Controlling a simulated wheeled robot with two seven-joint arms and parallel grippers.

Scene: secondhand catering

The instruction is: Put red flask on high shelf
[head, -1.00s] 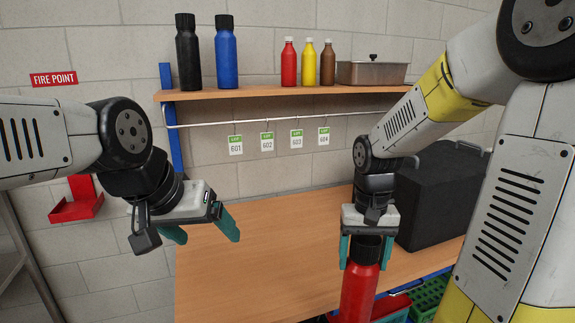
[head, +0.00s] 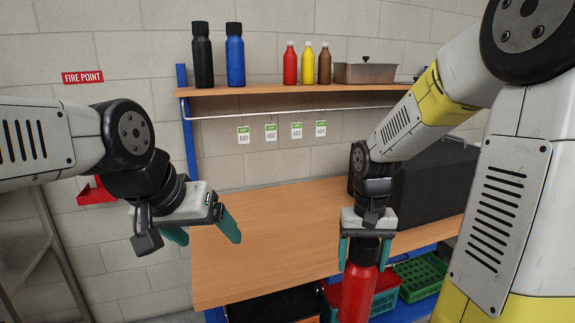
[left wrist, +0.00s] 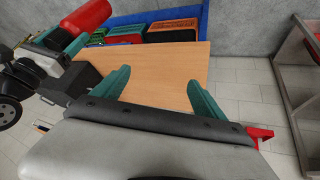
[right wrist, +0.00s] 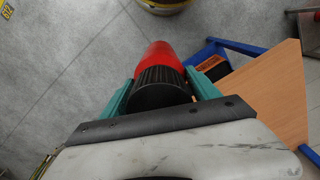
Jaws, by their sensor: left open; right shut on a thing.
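The red flask (head: 357,289) has a black ribbed cap and hangs upright in my right gripper (head: 359,250), which is shut on it near the cap. In the right wrist view the black cap (right wrist: 161,88) sits between the teal fingers. The flask is in front of the table's near edge. The high shelf (head: 262,90) is a wooden board above the table at the back; a black flask (head: 202,55) and a blue flask (head: 235,52) stand upright at its left end.
Red, yellow and brown bottles (head: 307,63) and a metal pan (head: 364,73) stand on the shelf's right part. The shelf between blue flask and red bottle is clear. Tags (head: 271,132) hang below. A black box (head: 425,190) stands on the table (head: 255,240); crates (head: 420,275) sit underneath.

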